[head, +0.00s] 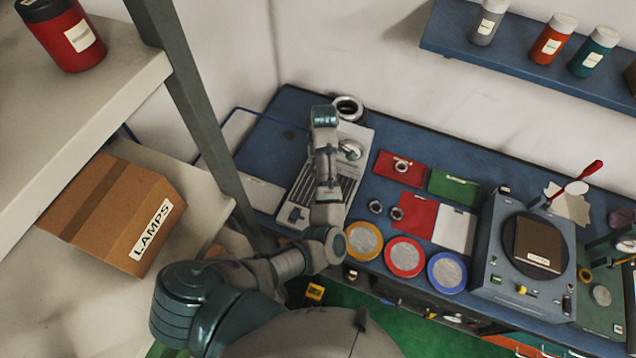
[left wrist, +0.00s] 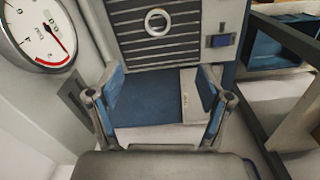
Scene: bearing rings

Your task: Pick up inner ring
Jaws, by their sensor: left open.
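In the left wrist view a pale ring (left wrist: 158,22) lies flat on the slatted grey panel, ahead of my left gripper. My left gripper (left wrist: 160,82) is open, with its two blue-padded fingers apart and nothing between them. In the head view my left arm reaches over the grey slatted device (head: 298,192); the fingers and the ring on the slats are hidden there. Which is the inner ring, I cannot tell. My right gripper is not in view.
A dial gauge (left wrist: 42,32) stands close at the left in the wrist view. Two small dark rings (head: 386,209) lie near coloured round trays (head: 405,257). A blue-grey machine (head: 490,240) stands at right. A shelf post (head: 200,125) rises left of my arm.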

